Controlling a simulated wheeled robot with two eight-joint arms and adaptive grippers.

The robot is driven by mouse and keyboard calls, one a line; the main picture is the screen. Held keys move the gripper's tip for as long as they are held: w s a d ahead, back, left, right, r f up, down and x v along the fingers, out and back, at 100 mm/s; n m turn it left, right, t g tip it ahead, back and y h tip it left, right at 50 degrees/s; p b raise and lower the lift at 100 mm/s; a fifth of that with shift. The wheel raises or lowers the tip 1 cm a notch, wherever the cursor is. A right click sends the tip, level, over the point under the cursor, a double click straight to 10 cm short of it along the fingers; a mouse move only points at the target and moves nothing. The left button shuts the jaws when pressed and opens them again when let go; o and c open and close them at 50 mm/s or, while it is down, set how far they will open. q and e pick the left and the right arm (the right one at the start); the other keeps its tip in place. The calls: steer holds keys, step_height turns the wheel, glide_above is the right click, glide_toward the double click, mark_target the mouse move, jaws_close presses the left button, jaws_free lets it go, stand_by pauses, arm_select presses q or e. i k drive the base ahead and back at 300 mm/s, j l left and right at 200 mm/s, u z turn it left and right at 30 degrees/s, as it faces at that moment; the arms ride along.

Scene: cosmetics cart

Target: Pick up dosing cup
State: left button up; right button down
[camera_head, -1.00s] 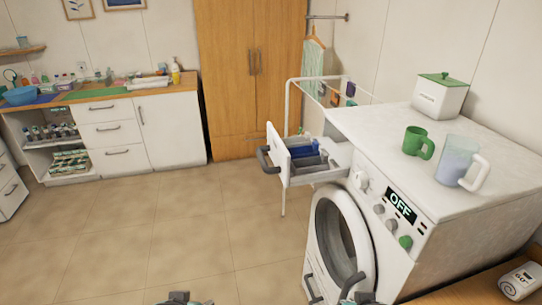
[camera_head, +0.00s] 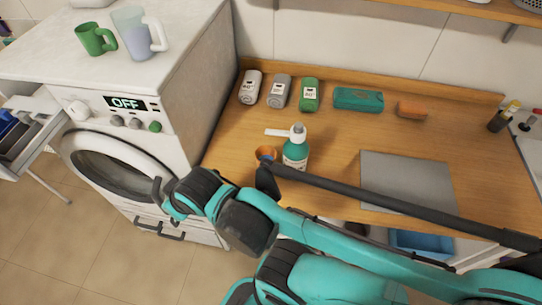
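A small orange cup (camera_head: 265,153) sits on the wooden counter, just left of a teal bottle (camera_head: 295,150) with a white pump top. It looks like the dosing cup, though it is small in view. A dark bar crosses in front of the bottle's lower part. My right arm reaches in from the lower right. Its gripper (camera_head: 164,198) is in front of the washing machine's lower right side, below and left of the orange cup and apart from it. Whether its fingers are open is unclear. My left gripper is not in view.
Two grey containers and a green one (camera_head: 309,95) stand along the counter's back, with a teal pack (camera_head: 358,99) and an orange sponge (camera_head: 411,109). A grey board (camera_head: 407,180) lies at the right. A green mug (camera_head: 95,39) and clear jug (camera_head: 139,35) stand on the washer (camera_head: 195,90).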

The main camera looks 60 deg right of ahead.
mark_target(266, 151)
steer(key=z, duration=2.05)
steer(key=k+l, duration=0.15)
steer(key=l, duration=0.25)
steer(key=k+l+z, duration=0.1)
steer(key=l, duration=0.3)
steer(key=k+l, duration=0.15)
steer(key=l, duration=0.3)
steer(key=k+l, duration=0.1)
steer(key=l, duration=0.3)
steer(key=z, duration=0.05)
